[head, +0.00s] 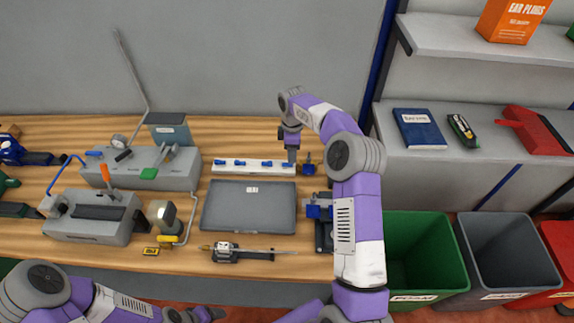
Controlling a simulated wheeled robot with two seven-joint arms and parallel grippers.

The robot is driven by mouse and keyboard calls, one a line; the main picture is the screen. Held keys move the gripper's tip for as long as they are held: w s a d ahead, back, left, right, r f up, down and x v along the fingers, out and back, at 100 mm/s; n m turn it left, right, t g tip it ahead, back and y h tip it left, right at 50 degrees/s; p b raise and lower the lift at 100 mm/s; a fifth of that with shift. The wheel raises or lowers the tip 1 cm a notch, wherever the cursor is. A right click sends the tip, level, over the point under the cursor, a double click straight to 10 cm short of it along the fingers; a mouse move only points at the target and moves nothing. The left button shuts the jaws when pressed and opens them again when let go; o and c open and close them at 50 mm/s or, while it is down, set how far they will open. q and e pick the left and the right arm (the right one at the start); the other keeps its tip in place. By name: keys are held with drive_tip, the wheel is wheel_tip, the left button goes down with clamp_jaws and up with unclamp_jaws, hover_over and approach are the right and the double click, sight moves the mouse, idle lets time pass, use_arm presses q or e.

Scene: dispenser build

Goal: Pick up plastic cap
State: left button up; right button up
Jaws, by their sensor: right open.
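Several small blue pieces, which look like the plastic caps (239,163), sit in a row on a white strip (229,169) on the wooden bench. My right gripper (291,160) points down at the right end of this strip, open, with its fingers at or just above it. It hides part of that end, and I cannot tell whether a cap is between the fingers. My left gripper (196,315) is low at the bottom edge of the head view, far from the strip; its fingers are too small and cut off to read.
A grey flat case (249,207) lies in front of the strip. Grey machines (152,170) stand to the left. A small blue and yellow device (307,166) is close to the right gripper. A blue vise (318,212) and green bin (424,250) are at right.

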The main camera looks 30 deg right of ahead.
sight(292, 166)
wheel_tip(292, 166, down, 5)
drive_tip(key=shift+w+f, duration=0.1)
drive_tip(key=shift+f, duration=0.1)
clamp_jaws()
